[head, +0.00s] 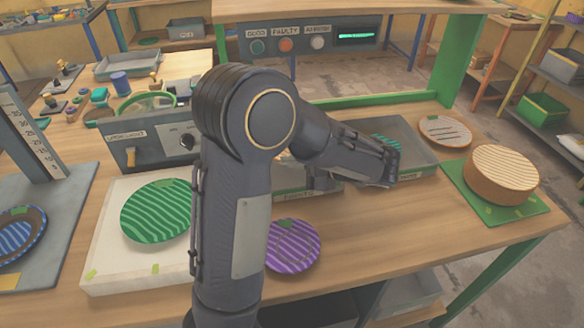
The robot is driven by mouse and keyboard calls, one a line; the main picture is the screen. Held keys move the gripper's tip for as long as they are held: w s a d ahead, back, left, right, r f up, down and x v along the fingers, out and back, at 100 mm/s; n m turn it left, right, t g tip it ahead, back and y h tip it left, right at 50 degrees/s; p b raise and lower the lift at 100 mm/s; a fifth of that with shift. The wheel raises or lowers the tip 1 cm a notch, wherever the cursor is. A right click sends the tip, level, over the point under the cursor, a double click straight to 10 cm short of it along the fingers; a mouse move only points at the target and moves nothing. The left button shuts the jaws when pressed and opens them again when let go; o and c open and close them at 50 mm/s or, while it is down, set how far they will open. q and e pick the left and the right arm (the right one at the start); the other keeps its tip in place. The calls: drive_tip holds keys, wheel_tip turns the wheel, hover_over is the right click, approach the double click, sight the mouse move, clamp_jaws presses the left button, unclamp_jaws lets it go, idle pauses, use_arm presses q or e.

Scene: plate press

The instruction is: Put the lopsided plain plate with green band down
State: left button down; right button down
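My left arm crosses the middle of the head view, and my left gripper (391,166) is at the grey bin (421,157) at the back right of the bench. A green plate (385,142) with darker stripes shows partly behind the gripper, in that bin. Whether the fingers are apart or touch it cannot be told. No plain plate with a green band can be made out for certain. A green wavy-striped plate (157,211) lies on a white board (110,266) at the left. My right gripper is not in view.
A purple plate (293,246) lies at the front middle. A blue striped plate (18,238) is at the far left. At the right are a brown-rimmed plate (445,131) and a plate stack (501,174) on a green mat (482,208). The front right bench is clear.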

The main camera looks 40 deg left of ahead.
use_arm(q)
drive_tip(key=shift+f, duration=0.9)
drive_tip(key=shift+f, duration=0.1)
